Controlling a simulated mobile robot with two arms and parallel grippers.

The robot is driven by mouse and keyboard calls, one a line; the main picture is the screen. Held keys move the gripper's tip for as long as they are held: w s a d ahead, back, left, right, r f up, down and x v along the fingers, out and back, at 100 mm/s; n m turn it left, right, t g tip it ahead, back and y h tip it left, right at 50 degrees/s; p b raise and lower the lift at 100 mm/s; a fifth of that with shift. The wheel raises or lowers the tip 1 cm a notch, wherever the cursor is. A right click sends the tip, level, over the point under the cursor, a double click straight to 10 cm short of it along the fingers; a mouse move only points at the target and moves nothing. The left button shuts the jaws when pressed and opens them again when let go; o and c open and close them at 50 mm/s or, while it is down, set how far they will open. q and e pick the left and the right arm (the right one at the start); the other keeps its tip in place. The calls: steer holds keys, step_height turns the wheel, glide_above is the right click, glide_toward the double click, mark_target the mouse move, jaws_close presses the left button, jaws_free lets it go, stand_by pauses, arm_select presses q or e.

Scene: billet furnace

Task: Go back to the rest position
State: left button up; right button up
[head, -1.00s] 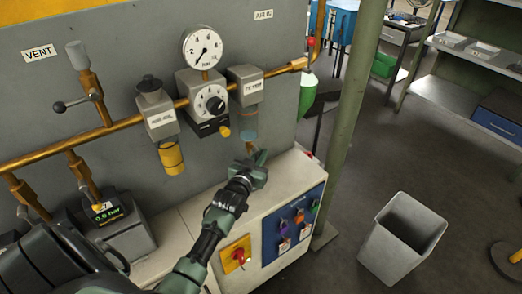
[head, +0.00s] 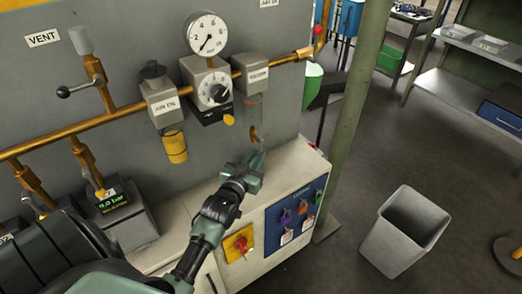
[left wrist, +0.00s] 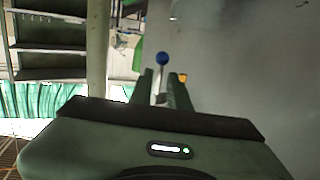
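My left gripper (head: 257,160) is in front of the grey panel, just below the clear bowl (head: 253,108) of the right-hand pipe unit. In the head view its fingers look close together. In the left wrist view its two fingers (left wrist: 163,85) stand apart. A pale stem with a blue ball (left wrist: 162,58) shows in the gap between them, and I cannot tell whether it is touched or lies beyond. I see nothing clearly held. My right gripper is not in view.
Below are a red switch (head: 240,243) and a blue lockout board (head: 295,215). A green post (head: 352,120) and grey bin (head: 404,232) stand right.

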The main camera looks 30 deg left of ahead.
arm_select(q)
steer(key=shift+s+d, duration=0.1)
steer(key=shift+s, duration=0.45)
steer(key=s+d+f+m+g+h, duration=0.3)
steer(key=s+d+f+g, duration=0.35)
steer(key=s+d, duration=0.3)
steer(key=s+d+f+m+g, duration=0.1)
steer(key=s+d+g, duration=0.2)
steer(key=s, duration=0.6)
steer(key=s+d+g, duration=0.3)
steer(key=s, duration=0.6)
step_height(320, 180, down, 25)
steer(key=s+g, duration=0.2)
steer(key=s+a+f, duration=0.3)
steer(key=s+f, duration=1.4)
steer(key=shift+f+m+g, duration=0.3)
steer(key=shift+f+g, duration=0.1)
steer(key=shift+g, duration=0.05)
